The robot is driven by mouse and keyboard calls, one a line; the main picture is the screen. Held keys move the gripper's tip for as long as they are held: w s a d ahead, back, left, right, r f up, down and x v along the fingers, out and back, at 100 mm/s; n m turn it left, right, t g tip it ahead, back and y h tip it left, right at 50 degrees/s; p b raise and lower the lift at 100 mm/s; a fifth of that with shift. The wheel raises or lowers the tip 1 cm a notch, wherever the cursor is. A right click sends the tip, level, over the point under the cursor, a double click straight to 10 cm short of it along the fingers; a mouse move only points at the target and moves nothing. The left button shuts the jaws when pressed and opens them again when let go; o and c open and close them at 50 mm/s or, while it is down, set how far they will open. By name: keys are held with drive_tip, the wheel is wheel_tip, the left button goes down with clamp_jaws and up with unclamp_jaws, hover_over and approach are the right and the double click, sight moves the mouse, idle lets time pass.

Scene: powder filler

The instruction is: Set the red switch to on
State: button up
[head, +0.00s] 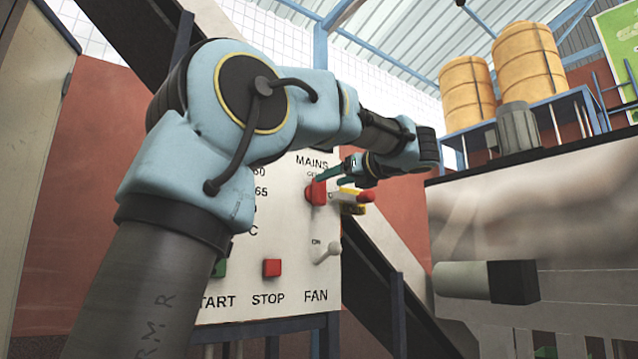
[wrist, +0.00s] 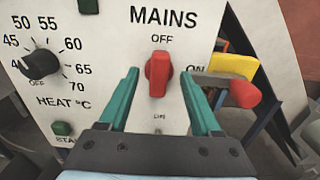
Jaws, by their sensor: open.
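The red switch (wrist: 158,82) is a rotary knob under the word MAINS on a white panel (wrist: 110,55). It stands upright, towards OFF at the top; ON is printed to its right. In the head view the red switch (head: 316,193) shows at the panel's right part, partly behind my fingers. My gripper (wrist: 159,73) is open, with one green finger on each side of the knob. Whether either finger touches it I cannot tell. In the head view my gripper (head: 322,177) is at the switch, reaching in from the right.
A red-ended lever (wrist: 240,92) and a yellow part (wrist: 233,66) jut out just right of the switch. A black heat dial (wrist: 40,64) is to the left. The red STOP button (head: 272,267) and the FAN toggle (head: 329,251) are lower on the panel.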

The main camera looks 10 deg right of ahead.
sight(323, 183)
drive_tip(key=p+x, duration=0.1)
drive_tip(key=x, duration=0.5)
clamp_jaws()
idle(0.5)
